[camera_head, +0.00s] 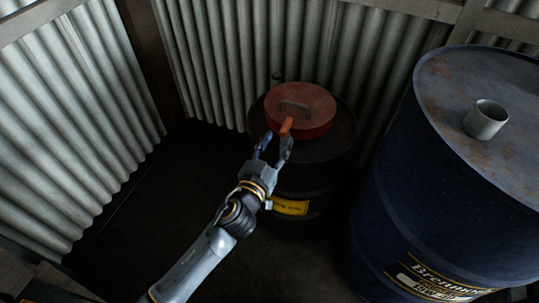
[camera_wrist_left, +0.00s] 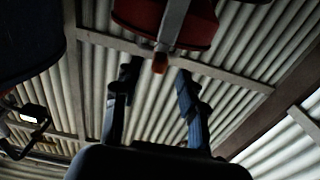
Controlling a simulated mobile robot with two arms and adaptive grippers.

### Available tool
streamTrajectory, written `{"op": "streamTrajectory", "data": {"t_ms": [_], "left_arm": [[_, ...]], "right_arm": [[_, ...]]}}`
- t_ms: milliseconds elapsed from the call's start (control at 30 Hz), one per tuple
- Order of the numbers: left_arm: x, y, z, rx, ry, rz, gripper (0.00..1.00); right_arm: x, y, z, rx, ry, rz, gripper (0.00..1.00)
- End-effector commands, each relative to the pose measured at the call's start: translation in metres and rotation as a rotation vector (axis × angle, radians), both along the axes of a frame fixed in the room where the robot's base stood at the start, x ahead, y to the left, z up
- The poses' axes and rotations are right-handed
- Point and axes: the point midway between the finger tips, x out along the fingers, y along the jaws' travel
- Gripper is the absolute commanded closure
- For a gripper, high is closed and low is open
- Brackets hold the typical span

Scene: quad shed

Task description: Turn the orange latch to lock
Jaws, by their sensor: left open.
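The orange latch (camera_head: 287,126) sticks out at the front edge of a round red lid (camera_head: 312,118) on a dark barrel (camera_head: 310,180). My left gripper (camera_head: 273,143) is open just in front of and below the latch, with its fingers spread. In the left wrist view, the latch's orange end (camera_wrist_left: 160,62) shows beyond and between the two fingertips (camera_wrist_left: 157,72), at the end of a grey strip against the red lid (camera_wrist_left: 195,25). I cannot tell whether a finger touches it. My right gripper is not in view.
A large blue barrel (camera_head: 400,200) stands at the right, with a grey metal cup (camera_head: 485,119) on its rusty top. Corrugated metal walls (camera_head: 215,60) close in the back and left. The dark floor (camera_head: 150,210) at left is clear.

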Motion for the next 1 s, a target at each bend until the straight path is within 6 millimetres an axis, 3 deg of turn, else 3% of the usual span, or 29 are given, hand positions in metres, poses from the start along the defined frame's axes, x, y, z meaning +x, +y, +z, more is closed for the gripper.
{"op": "streamTrajectory", "data": {"t_ms": [100,300,1000], "left_arm": [[-0.024,0.008,-0.001,-0.002,0.004,0.001,0.58],[-0.046,0.016,-0.001,-0.001,0.001,0.001,0.58],[-0.051,0.02,-0.006,0.005,0.013,0.007,0.58]], "right_arm": [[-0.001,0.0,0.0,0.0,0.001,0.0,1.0],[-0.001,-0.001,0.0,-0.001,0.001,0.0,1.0],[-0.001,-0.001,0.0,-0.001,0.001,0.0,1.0]]}}
